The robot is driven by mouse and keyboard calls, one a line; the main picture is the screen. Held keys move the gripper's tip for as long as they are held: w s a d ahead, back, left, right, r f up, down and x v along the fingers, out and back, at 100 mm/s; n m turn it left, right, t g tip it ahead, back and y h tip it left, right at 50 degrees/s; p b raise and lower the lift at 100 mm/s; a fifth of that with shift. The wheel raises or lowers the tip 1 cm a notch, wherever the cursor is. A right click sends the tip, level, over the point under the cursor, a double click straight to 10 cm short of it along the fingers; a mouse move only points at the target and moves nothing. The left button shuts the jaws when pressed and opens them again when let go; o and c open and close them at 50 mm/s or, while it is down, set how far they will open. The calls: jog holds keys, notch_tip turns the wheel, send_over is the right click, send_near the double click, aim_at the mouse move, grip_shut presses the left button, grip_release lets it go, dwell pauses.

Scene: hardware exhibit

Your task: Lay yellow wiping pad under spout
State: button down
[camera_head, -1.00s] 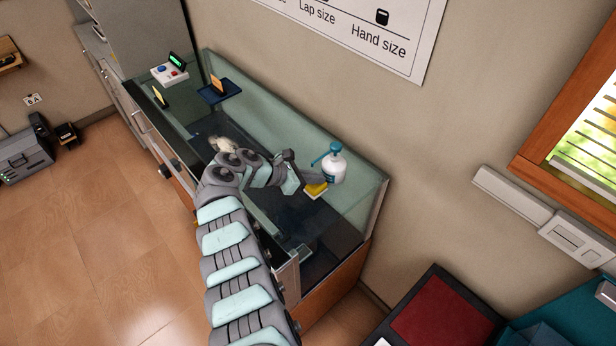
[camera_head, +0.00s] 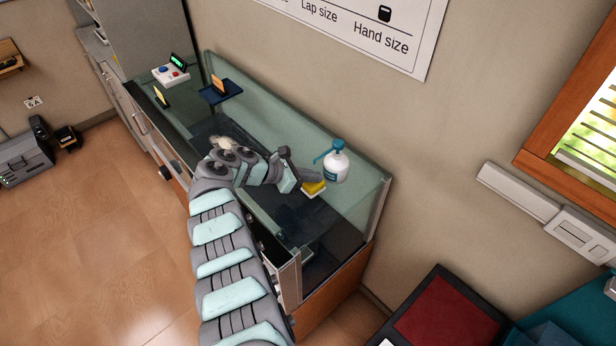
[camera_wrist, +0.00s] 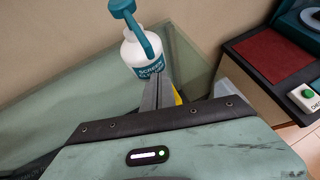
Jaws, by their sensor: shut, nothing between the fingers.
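The yellow wiping pad (camera_head: 314,188) lies on the case's surface just in front of the white pump bottle (camera_head: 336,167). The bottle's teal spout (camera_head: 322,157) points left, out over the pad's side. My gripper (camera_head: 308,179) is shut, low beside the pad, and partly covers it in the head view. In the wrist view my gripper (camera_wrist: 160,92) has its fingers together in front of the bottle (camera_wrist: 144,52). Only a yellow sliver of the pad (camera_wrist: 178,97) shows to the right of the fingers. I cannot tell whether the fingers touch it.
The glass display case (camera_head: 375,215) has a raised back pane and right end. A dark blue stand (camera_head: 221,93) with an orange card and a white button box (camera_head: 171,75) stand at the far left end. A dark red panel (camera_head: 435,318) is at the lower right.

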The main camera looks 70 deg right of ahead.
jog(key=shift+w+a+f, duration=0.15)
jog(key=shift+a+f, duration=0.1)
jog(key=shift+f, duration=0.15)
jog(key=shift+r+p, duration=0.45)
jog(key=shift+p, duration=0.1)
jog(key=shift+a+r, duration=0.2)
jog(key=shift+a, duration=0.05)
jog(key=shift+d, duration=0.1)
